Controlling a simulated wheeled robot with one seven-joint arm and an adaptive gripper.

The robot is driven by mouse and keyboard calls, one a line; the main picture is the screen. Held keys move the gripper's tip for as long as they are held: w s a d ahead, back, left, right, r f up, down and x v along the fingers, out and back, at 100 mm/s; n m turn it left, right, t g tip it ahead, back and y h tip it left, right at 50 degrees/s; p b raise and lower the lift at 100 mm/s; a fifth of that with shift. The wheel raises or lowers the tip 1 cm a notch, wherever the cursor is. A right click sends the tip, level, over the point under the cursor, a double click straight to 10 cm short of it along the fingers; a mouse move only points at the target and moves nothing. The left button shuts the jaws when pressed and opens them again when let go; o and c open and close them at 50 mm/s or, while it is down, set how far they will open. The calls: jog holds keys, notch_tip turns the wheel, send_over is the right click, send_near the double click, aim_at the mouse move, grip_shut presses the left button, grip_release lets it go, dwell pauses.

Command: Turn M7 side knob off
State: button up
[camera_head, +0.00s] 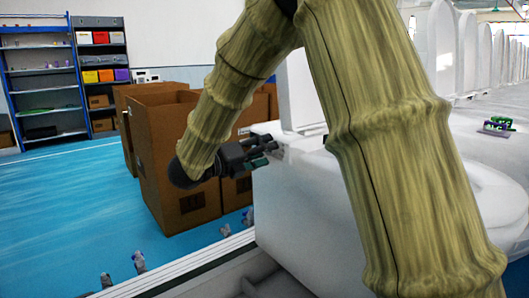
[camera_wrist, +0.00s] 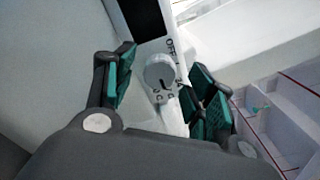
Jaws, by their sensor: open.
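The side knob (camera_wrist: 160,71) is a round, light grey dial with a dark pointer mark. It sits on a white panel (camera_wrist: 150,25) with printed lettering, "OFF" being readable on its upper right. My gripper (camera_wrist: 158,85) is open in the wrist view, with one green-padded finger on each side of the knob. I cannot tell whether either finger touches it. In the head view my gripper (camera_head: 262,150) is at the near left side of the white toilet unit (camera_head: 290,190). The knob is hidden there.
Large cardboard boxes (camera_head: 165,165) stand on the blue floor (camera_head: 60,210) left of my arm. Shelves (camera_head: 45,85) stand at the back left. A small green and dark item (camera_head: 497,125) lies on a white surface at the right. More white toilet units line the back right.

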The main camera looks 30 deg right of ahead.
jog(key=shift+d, duration=0.45)
jog(key=c, duration=1.1)
jog(key=shift+o, duration=0.2)
jog(key=shift+r+n, duration=0.1)
jog(key=shift+n, duration=0.3)
jog(key=n+p, duration=1.4)
jog(key=n, duration=0.1)
jog(key=shift+p, duration=0.3)
jog(key=shift+f, duration=0.2)
